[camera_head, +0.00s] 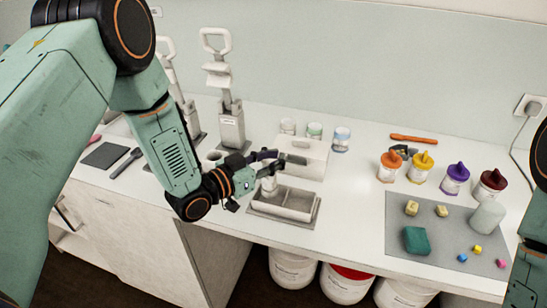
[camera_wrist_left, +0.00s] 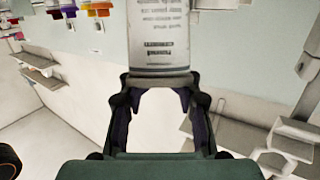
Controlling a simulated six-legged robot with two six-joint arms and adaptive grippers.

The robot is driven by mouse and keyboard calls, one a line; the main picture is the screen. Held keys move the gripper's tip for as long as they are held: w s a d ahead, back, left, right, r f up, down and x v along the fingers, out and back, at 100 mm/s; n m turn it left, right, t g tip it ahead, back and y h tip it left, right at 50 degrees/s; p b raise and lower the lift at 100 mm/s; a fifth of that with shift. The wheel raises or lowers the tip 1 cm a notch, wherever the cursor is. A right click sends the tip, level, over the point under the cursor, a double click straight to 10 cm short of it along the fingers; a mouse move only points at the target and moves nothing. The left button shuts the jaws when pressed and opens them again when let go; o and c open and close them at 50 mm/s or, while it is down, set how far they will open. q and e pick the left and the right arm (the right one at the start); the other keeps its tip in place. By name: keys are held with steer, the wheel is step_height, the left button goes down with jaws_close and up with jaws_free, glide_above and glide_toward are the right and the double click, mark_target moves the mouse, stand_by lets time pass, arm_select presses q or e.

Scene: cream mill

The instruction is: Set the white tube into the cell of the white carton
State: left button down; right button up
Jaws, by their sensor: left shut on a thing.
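The white tube (camera_head: 268,184) is in the jaws of my left gripper (camera_head: 268,163), partly hidden by the fingers. In the left wrist view the tube (camera_wrist_left: 160,38) shows printed label text and a grey end band, just beyond the fingers of my left gripper (camera_wrist_left: 160,108). The white carton (camera_head: 292,214) is a low open box with a divider, on a grey mat. The tube shows over the carton's back left part in the head view; I cannot tell whether its lower end is inside a cell. My right gripper is outside the view.
A white lidded box (camera_head: 309,151) stands right behind the carton, with small jars (camera_head: 342,139) behind it. A tall white press (camera_head: 229,122) stands to the left. A grey mat (camera_head: 400,211) on the right holds blocks; capped pots (camera_head: 421,168) stand behind it.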

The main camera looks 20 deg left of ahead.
arm_select(q)
steer(key=shift+d, duration=0.15)
steer(key=shift+f, duration=0.2)
steer(key=shift+f+b, duration=1.3)
steer(key=shift+f, duration=0.15)
stand_by(1.0)
steer(key=c, duration=0.8)
jaws_free()
steer(key=shift+c, duration=0.2)
steer(key=shift+s+r, duration=0.1)
step_height(320, 180, up, 6)
steer(key=p, duration=0.4)
steer(key=shift+p, duration=0.4)
